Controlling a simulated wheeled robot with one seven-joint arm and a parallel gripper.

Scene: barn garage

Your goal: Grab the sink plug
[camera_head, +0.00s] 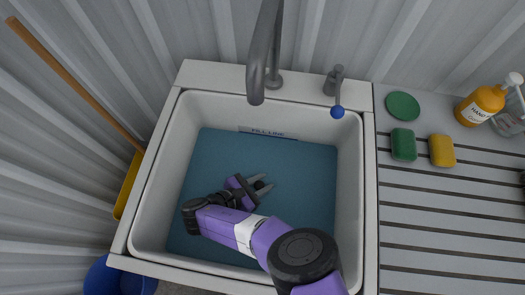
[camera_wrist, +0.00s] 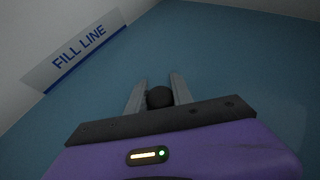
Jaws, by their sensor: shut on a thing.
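My gripper (camera_head: 264,187) is down inside the white sink basin (camera_head: 351,190), above or at the blue sink bottom (camera_head: 305,180). In the wrist view, a dark round sink plug (camera_wrist: 159,97) sits between the two grey fingers of my gripper (camera_wrist: 158,94), which are shut on it. In the head view, the dark plug (camera_head: 260,185) shows as a small spot between the fingers. Its lower part is hidden, and I cannot tell whether it touches the bottom.
A green sponge (camera_head: 403,144), a yellow sponge (camera_head: 441,151), a green disc (camera_head: 403,105) and an orange soap bottle (camera_head: 481,105) are at right. The basin walls surround my gripper.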

